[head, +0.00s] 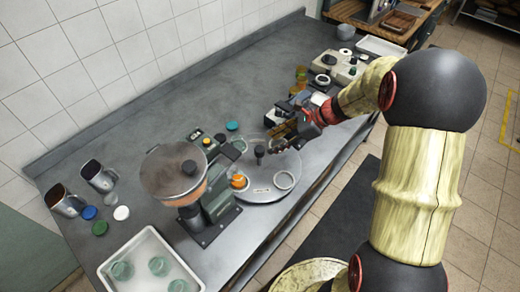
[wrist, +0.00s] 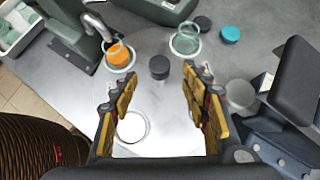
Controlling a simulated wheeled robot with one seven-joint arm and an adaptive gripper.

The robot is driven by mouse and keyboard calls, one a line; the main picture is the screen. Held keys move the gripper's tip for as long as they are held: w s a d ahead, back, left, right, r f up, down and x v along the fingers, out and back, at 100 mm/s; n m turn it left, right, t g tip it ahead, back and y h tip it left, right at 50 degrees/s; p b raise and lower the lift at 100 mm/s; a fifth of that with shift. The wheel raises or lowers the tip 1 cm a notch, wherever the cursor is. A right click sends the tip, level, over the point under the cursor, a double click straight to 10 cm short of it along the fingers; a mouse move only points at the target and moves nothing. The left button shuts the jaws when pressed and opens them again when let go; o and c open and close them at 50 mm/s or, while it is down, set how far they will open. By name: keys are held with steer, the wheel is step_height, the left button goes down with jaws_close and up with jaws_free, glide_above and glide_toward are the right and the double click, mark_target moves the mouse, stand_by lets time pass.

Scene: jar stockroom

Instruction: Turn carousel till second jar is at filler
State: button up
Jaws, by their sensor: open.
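The carousel (head: 262,192) is a round grey metal disc with a dark central knob (head: 259,152). The filler (head: 190,190) stands at its left. A jar with orange contents (head: 239,182) sits under the filler's spout; it also shows in the wrist view (wrist: 118,55). An empty glass jar (head: 284,180) sits at the disc's near right, and another clear jar (wrist: 185,42) is at its far side. My gripper (head: 279,139) is open and empty above the disc. In the wrist view its fingers (wrist: 152,88) are spread near the knob (wrist: 160,67), apparently not touching it.
A white tray (head: 108,268) with several glass jars is at the near left. Two metal jugs (head: 98,176) and loose lids (head: 121,213) lie beyond it. A teal lid (wrist: 230,34) lies behind the carousel. A pale machine (head: 340,68) stands farther right. The back counter is clear.

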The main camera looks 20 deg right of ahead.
mark_target(261, 149)
steer(key=b+x, duration=0.2)
steer(key=x, duration=0.5)
steer(key=shift+a+f, duration=0.3)
steer(key=c, duration=0.3)
jaws_close()
stand_by(0.5)
